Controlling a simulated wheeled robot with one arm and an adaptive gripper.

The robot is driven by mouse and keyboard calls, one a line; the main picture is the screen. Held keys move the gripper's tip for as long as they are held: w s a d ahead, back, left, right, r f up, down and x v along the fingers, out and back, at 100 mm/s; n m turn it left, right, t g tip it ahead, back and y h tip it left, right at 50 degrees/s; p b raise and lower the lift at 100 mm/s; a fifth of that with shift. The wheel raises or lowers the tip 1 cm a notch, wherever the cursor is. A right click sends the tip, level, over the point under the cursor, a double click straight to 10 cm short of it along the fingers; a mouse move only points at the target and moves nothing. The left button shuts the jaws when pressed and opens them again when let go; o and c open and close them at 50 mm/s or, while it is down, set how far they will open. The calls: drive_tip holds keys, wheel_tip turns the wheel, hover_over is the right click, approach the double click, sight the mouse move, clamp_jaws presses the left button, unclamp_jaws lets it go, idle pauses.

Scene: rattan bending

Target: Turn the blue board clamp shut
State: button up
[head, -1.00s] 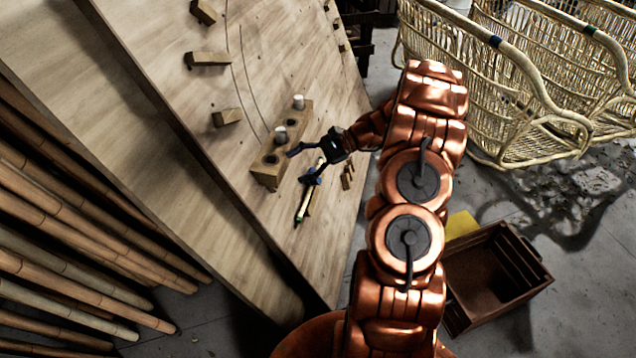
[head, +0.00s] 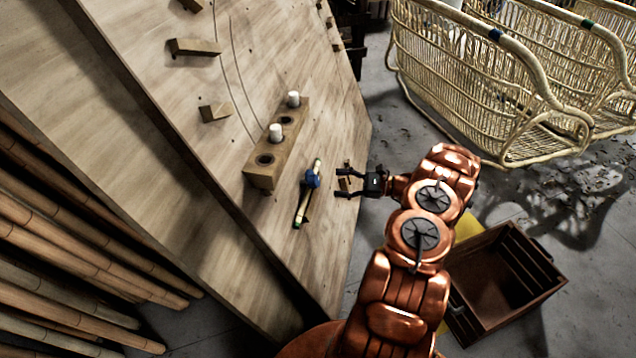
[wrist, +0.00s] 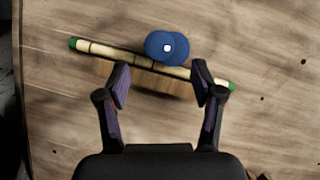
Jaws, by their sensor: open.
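The blue board clamp (head: 312,180) is on the wooden board (head: 240,190), at a pale rattan piece (head: 302,208) with green ends. In the wrist view the clamp (wrist: 167,48) shows as a round blue knob with a white centre, over the middle of the rattan piece (wrist: 100,48). My gripper (head: 342,181) is open and empty, to the right of the clamp in the head view and apart from it. In the wrist view its two fingers (wrist: 160,85) are spread just below the knob. Whether they touch the rattan is unclear.
A wooden block (head: 262,178) with holes and white pegs (head: 276,132) stands left of the clamp. Small wooden blocks (head: 195,47) are fixed farther up the board. A brown crate (head: 505,285) and rattan frames (head: 500,90) stand on the floor to the right.

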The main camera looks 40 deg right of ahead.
sight(317, 182)
drive_tip(key=shift+b+x, duration=0.5)
drive_tip(key=shift+x, duration=3)
drive_tip(key=shift+c, duration=0.4)
drive_tip(key=c, duration=1.1)
